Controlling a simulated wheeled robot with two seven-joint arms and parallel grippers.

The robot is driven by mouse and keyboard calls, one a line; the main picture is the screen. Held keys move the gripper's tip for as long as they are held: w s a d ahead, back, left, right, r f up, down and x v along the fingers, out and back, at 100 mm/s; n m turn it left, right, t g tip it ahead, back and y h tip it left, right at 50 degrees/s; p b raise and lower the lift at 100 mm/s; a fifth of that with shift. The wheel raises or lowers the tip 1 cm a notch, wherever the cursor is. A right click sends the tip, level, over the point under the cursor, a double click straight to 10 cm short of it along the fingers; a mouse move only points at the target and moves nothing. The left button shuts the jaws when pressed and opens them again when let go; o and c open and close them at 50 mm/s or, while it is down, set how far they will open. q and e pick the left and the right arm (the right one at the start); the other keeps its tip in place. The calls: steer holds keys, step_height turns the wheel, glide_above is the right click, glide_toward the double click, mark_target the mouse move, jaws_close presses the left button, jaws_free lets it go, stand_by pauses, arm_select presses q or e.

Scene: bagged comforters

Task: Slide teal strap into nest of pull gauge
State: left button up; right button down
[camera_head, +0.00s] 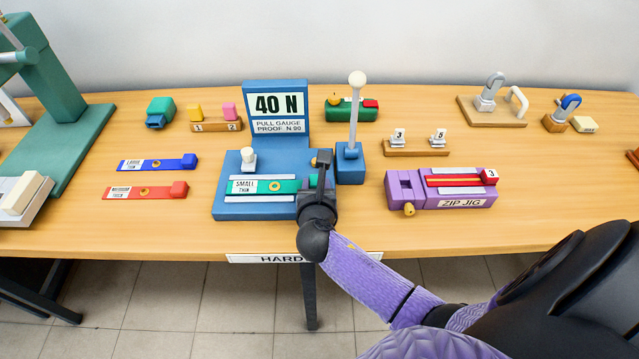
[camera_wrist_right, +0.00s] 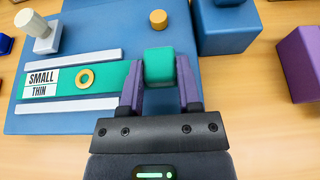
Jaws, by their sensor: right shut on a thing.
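The teal strap (camera_head: 289,187) has a "SMALL THIN" label, a brass ring and a block at its right end. It lies lengthwise between two white rails on the blue pull gauge (camera_head: 226,205); whether it rests fully on the base is unclear. In the right wrist view the strap (camera_wrist_right: 110,79) runs left from my right gripper (camera_wrist_right: 160,75), whose fingers are shut on the teal end block. In the head view, my right gripper (camera_head: 321,170) hides that block. A white-capped post (camera_head: 248,160) stands behind the strap's label end. My left gripper is out of view.
A blue strap (camera_head: 150,163) and a red strap (camera_head: 140,191) lie to the left. A tall white-knobbed lever (camera_head: 355,110) stands on a blue block right of the gauge. The purple zip jig (camera_head: 430,199) is farther right.

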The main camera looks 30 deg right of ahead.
steer(key=shift+f, duration=0.2)
stand_by(0.3)
jaws_free()
stand_by(0.5)
steer(key=shift+s+a+r+p, duration=0.45)
steer(key=shift+s+r+p, duration=0.35)
steer(key=shift+p, duration=0.5)
steer(key=shift+s+a+r+p, duration=0.4)
steer(key=shift+s+r+p, duration=0.2)
steer(key=shift+p, duration=0.3)
steer(key=shift+s+a+r+p, duration=0.35)
steer(key=shift+s+r+p, duration=0.25)
steer(key=shift+p, duration=0.3)
